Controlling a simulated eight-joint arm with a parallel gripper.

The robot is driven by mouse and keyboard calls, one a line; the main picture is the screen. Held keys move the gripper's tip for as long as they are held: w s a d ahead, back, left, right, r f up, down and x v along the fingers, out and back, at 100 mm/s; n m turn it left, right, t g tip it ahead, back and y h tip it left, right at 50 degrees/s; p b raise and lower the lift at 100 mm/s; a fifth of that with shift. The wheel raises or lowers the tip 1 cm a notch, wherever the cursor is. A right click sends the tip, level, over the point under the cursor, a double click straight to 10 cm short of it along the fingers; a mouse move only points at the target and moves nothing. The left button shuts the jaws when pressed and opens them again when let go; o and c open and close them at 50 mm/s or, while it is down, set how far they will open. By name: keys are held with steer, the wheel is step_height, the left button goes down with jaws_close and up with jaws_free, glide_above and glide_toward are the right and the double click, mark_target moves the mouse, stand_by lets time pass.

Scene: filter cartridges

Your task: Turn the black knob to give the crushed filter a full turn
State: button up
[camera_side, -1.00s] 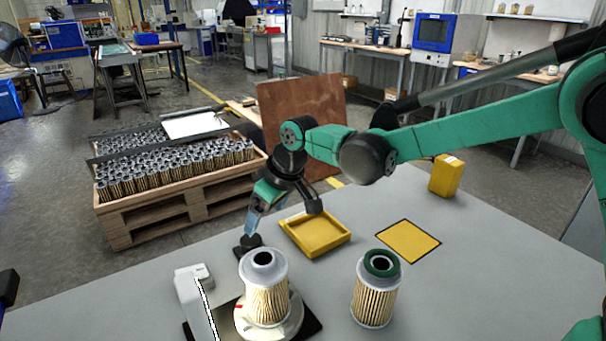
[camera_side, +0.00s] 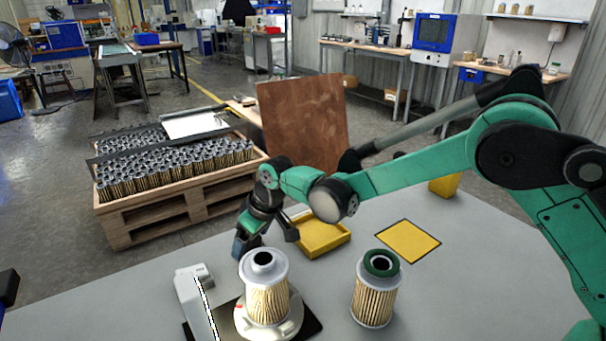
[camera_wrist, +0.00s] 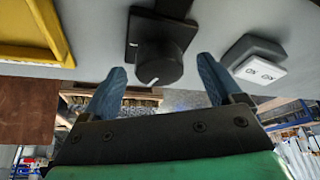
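In the side view my gripper (camera_side: 241,248) is low behind the turntable and hides the knob. A pleated filter with a grey cap (camera_side: 266,290) stands upright on the pale round turntable (camera_side: 290,327); I cannot make out crushing on it. A second filter with a green ring (camera_side: 375,295) stands upright on the table to the right.
A white upright device with a bright strip (camera_side: 195,300) stands left of the turntable. A yellow tray (camera_side: 322,240) lies close beside my gripper, with a yellow mat (camera_side: 408,241) farther right.

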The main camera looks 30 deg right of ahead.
steer(key=c, duration=1.2)
steer(key=shift+n, duration=0.4)
steer(key=n, duration=0.2)
steer(key=n+g+y, duration=0.1)
steer(key=n, duration=0.1)
steer(key=shift+w+y, duration=0.1)
steer(key=shift+y, duration=0.2)
steer(key=n+g, duration=0.1)
steer(key=n, duration=0.3)
steer(key=shift+d+n+g+y, duration=0.1)
steer(key=shift+n+g+y, duration=0.2)
steer(key=shift+g+y, duration=0.1)
steer(key=n+g, duration=0.1)
steer(key=n, duration=0.3)
steer(key=shift+w+g, duration=0.15)
steer(key=shift+g, duration=0.25)
steer(key=n+g, duration=0.1)
steer(key=n, duration=0.4)
steer(key=shift+g+h, duration=0.3)
steer(key=shift+g, duration=0.1)
